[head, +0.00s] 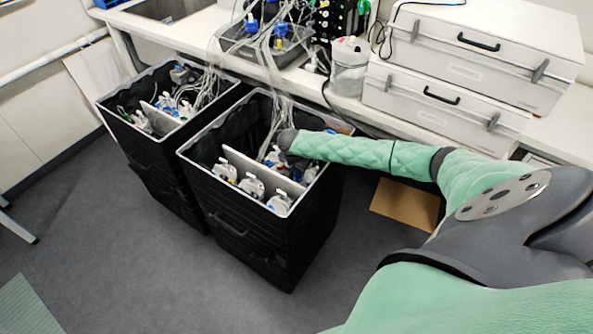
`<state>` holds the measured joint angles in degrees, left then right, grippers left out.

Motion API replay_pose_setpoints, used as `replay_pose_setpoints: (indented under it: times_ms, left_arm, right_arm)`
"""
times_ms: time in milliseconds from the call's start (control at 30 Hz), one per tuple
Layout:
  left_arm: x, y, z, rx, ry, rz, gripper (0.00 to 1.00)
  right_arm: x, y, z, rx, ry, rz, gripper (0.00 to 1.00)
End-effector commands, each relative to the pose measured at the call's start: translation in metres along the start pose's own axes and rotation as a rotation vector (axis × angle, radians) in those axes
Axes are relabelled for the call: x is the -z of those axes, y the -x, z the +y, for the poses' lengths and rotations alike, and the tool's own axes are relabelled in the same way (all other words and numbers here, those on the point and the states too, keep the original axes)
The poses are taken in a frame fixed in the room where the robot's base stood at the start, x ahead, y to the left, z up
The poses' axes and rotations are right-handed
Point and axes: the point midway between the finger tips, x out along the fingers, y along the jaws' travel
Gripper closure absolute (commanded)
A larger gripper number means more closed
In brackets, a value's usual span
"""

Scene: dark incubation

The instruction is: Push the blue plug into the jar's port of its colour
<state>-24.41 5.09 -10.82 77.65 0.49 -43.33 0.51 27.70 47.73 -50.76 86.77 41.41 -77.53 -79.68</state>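My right arm comes in from the right in a green sleeve and reaches over the nearer black crate (237,229). Its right gripper (274,158) is small and mostly hidden among tubes and caps inside the crate. I cannot tell whether its fingers are open or shut, or whether they hold anything. Several jars with white caps stand in this crate, among them a front jar (252,186). Small blue spots show near the gripper, but I cannot single out the blue plug or the port of its colour. My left gripper is not in view.
A second black crate (160,150) with jars and tubes stands at the left. Clear tubes run from both crates up to the bench. A white-lidded container (349,78) and two stacked white cases (440,98) stand on the bench. Brown cardboard (406,205) lies on the floor.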

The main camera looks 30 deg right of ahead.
Motion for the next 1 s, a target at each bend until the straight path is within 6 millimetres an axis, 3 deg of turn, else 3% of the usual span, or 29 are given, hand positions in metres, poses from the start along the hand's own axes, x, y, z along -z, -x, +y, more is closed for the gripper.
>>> replay_pose_setpoints:
  times_ms: [33,200,1000]
  left_arm:
    - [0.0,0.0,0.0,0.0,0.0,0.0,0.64]
    - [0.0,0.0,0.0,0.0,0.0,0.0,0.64]
    - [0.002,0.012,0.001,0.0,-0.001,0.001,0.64]
  right_arm:
    - [0.0,0.0,0.0,0.0,0.0,0.0,0.7]
    - [0.0,0.0,0.0,0.0,0.0,0.0,1.0]
    - [-0.003,0.013,0.0,0.0,0.0,0.0,1.0]
